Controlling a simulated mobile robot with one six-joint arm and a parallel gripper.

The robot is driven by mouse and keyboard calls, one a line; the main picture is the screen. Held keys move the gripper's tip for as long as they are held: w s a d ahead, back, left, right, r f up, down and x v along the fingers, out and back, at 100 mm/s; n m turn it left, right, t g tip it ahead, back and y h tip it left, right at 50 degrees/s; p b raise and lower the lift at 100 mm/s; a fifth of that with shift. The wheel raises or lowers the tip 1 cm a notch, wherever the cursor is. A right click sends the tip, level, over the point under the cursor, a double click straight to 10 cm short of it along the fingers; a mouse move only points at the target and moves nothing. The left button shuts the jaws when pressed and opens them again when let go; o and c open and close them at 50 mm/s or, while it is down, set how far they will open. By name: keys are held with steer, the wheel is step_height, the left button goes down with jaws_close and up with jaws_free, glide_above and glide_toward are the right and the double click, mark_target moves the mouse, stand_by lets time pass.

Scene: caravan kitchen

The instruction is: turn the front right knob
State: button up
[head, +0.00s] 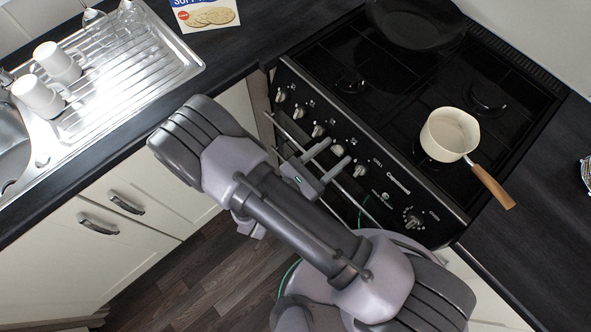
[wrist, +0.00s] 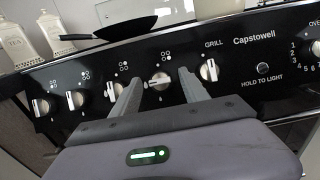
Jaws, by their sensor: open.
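The fourth knob from the left (wrist: 160,81), just left of the GRILL knob (wrist: 209,71), appears between my fingertips in the wrist view. The symbols are too small to tell surely which knob is the front right one. My gripper (wrist: 160,84) is open, one finger on each side of that knob, and I cannot tell whether they touch it. In the head view my gripper (head: 337,157) is at the panel, by the same knob (head: 338,147).
A cream saucepan (head: 449,135) with a wooden handle and a black frying pan (head: 415,22) stand on the hob. An oven rail (head: 290,137) runs below the knobs. The sink drainer (head: 130,70) with white mugs is at left.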

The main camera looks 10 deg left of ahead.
steer(key=p+v, duration=0.2)
steer(key=v, duration=1.5)
steer(key=shift+p, duration=0.35)
